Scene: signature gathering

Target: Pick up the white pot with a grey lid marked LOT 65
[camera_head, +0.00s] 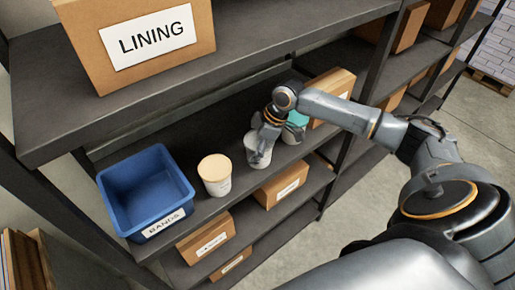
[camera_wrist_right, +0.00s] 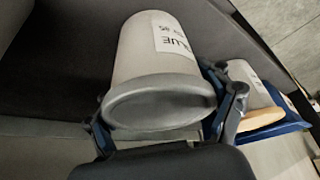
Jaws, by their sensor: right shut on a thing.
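The white pot with a grey lid (camera_head: 259,153) is at the middle shelf, toward its front edge. My right gripper (camera_head: 268,125) is shut on it from above. In the right wrist view the pot (camera_wrist_right: 140,62) sits between the two fingers (camera_wrist_right: 168,112), its grey lid (camera_wrist_right: 160,103) toward the camera. Its white label (camera_wrist_right: 175,42) shows part of a word like "GLUE" and smaller marks I cannot read surely. I cannot tell whether the pot touches the shelf. My left gripper is not in view.
A white pot with a beige lid (camera_head: 215,177) and a blue bin marked BANDS (camera_head: 140,214) stand to the left. A teal-lidded pot (camera_head: 297,120) is close on the right, beside a cardboard box (camera_head: 333,86). The upper shelf (camera_head: 70,125) carries a LINING box (camera_head: 150,40).

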